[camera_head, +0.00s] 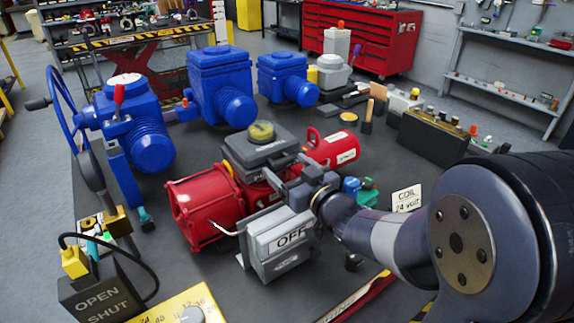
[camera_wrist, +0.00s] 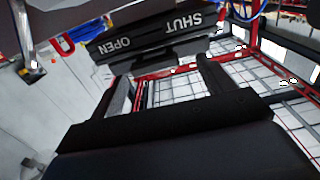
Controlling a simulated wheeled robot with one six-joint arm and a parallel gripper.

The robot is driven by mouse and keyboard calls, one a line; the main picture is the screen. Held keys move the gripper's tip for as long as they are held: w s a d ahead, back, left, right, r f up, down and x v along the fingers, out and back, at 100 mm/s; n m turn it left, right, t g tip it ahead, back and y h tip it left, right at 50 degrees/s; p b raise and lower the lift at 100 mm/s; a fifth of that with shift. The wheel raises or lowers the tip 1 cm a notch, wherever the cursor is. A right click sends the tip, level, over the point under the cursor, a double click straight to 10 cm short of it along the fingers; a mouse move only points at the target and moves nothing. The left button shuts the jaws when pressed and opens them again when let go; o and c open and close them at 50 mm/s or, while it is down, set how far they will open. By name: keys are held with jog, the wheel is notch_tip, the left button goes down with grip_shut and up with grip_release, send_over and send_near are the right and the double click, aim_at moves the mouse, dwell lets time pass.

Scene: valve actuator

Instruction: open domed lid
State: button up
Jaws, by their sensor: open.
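A dark grey box with a yellow dome (camera_head: 262,131) on top sits above the middle of the red actuator (camera_head: 208,208); I take this dome to be the domed lid. It looks closed. My gripper (camera_head: 277,182) reaches in from the right, just in front of and below the grey box. In the wrist view, the two dark fingers of my gripper (camera_wrist: 163,75) are apart with nothing held between them. A black panel marked SHUT and OPEN (camera_wrist: 150,36) shows upside down beyond the fingertips. I cannot tell whether they touch it. The dome cannot be made out in the wrist view.
A grey OFF box (camera_head: 283,240) stands close below my gripper. A red cylinder (camera_head: 333,150) lies behind it. Blue actuators (camera_head: 220,85) line the back. A black OPEN/SHUT box (camera_head: 100,298) is at front left. A black battery-like box (camera_head: 432,138) sits at right.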

jog(key=shift+w, duration=0.65)
jog(key=shift+a, duration=0.15)
